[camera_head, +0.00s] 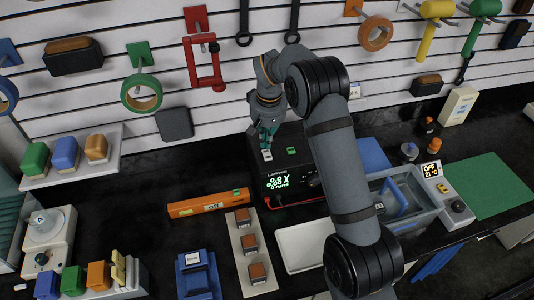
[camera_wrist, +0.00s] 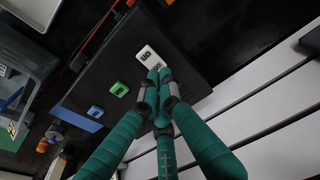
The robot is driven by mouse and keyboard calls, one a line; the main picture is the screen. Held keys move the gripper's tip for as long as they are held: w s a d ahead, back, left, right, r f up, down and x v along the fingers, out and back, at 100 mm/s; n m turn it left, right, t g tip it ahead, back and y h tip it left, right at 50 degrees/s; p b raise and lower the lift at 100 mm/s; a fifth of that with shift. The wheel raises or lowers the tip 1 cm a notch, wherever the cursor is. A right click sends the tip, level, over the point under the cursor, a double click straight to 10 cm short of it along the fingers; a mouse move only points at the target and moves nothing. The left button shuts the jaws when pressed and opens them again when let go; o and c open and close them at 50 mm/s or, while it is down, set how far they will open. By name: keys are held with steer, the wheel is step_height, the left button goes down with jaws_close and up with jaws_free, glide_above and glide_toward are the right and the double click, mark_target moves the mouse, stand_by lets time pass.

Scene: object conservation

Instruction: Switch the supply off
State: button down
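The supply (camera_head: 290,190) is a black box on the dark bench, with a lit green readout on its front that seems to show near-zero figures. A white rocker switch (camera_wrist: 147,56) with dark lettering sits on its top; it also shows in the head view (camera_head: 267,155). A green button (camera_wrist: 119,89) and a blue button (camera_wrist: 96,112) sit beside it. My gripper (camera_wrist: 160,76) has teal fingers with their tips together, at the near edge of the white switch. Contact cannot be told. In the head view my gripper (camera_head: 267,143) is right above the switch.
An orange level (camera_head: 208,204) lies left of the supply. A grey bath (camera_head: 408,203) with an OFF display (camera_head: 431,169) stands at the right. A white tray (camera_head: 303,246) lies in front. Tools hang on the slatted wall behind.

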mark_target(266, 151)
steer(key=shift+s+f+b, duration=0.1)
steer(key=shift+f+b, duration=0.9)
steer(key=shift+f, duration=0.1)
stand_by(0.7)
steer(key=shift+r, duration=0.15)
steer(key=shift+r+p, duration=0.5)
steer(key=shift+p, duration=0.15)
step_height(266, 151, up, 6)
steer(key=p, duration=0.4)
steer(key=shift+f, duration=0.1)
